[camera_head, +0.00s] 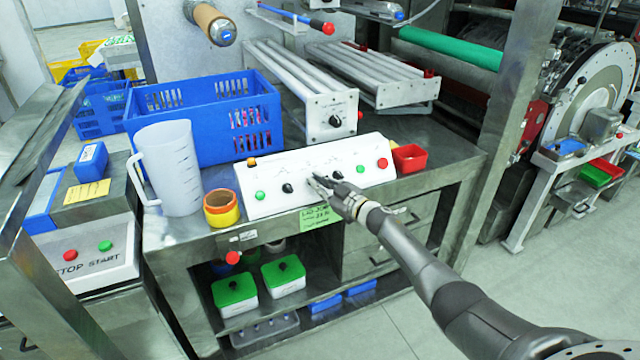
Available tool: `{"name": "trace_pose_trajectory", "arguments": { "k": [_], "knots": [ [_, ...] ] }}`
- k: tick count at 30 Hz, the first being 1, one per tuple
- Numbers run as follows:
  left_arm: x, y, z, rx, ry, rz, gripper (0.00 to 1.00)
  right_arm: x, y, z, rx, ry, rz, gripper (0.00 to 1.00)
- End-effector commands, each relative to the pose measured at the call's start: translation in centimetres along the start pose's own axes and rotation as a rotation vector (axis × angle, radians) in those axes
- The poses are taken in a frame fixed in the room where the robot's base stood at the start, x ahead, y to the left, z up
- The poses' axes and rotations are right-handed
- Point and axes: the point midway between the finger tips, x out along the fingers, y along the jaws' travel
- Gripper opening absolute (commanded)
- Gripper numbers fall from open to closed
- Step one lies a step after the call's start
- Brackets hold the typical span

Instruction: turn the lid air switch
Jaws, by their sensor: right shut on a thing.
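A white sloped control panel (265,179) stands on the steel bench, with a row of small knobs and buttons. A black knob (287,188) shows left of my right gripper and another black knob (337,176) shows just right of it. My right gripper (319,181) reaches in from the lower right, with its fingertips at the middle of the panel. It is shut on a dark knob there, most of which the fingers hide. This knob appears to be the lid air switch, but the panel's markings are too small to read. My left gripper is not in view.
A yellow-orange cup (221,209) and a clear jug (172,165) stand left of the panel. A red bin (408,158) sits at its right end. A blue crate (200,120) and a roller unit (318,110) stand behind. The floor at the right front is clear.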

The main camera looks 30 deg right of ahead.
Motion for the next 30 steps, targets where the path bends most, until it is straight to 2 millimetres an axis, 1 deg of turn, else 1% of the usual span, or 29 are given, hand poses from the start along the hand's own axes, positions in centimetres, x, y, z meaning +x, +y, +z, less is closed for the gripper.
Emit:
{"name": "trace_pose_trajectory", "arguments": {
  "k": [1, 2, 3, 7, 8, 22, 26, 30],
  "knots": [
    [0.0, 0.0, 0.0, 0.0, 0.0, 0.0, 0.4, 0.2, 0.5, -0.7, -0.004, 0.009, 0.008, 0.0],
    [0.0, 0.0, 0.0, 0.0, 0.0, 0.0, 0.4, 0.2, 0.5, -0.7, -0.004, 0.009, 0.008, 0.0],
    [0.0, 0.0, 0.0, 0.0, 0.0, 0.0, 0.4, 0.2, 0.5, -0.7, -0.004, 0.009, 0.008, 0.12],
    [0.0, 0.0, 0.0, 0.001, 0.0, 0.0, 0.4, 0.2, 0.4, -0.5, -0.003, 0.008, 0.007, 0.29],
    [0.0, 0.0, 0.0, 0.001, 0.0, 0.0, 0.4, 0.2, 0.3, -0.5, -0.003, 0.007, 0.006, 0.31],
    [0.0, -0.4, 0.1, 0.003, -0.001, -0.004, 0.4, -0.1, 0.1, -0.1, -0.001, 0.002, 0.003, 0.31],
    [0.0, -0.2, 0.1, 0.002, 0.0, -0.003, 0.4, -0.8, 0.1, 0.0, -0.002, 0.0, 0.003, 0.31],
    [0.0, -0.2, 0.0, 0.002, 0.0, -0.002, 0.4, -2.2, 0.1, 0.1, -0.003, 0.0, 0.002, 0.31]
  ]
}}
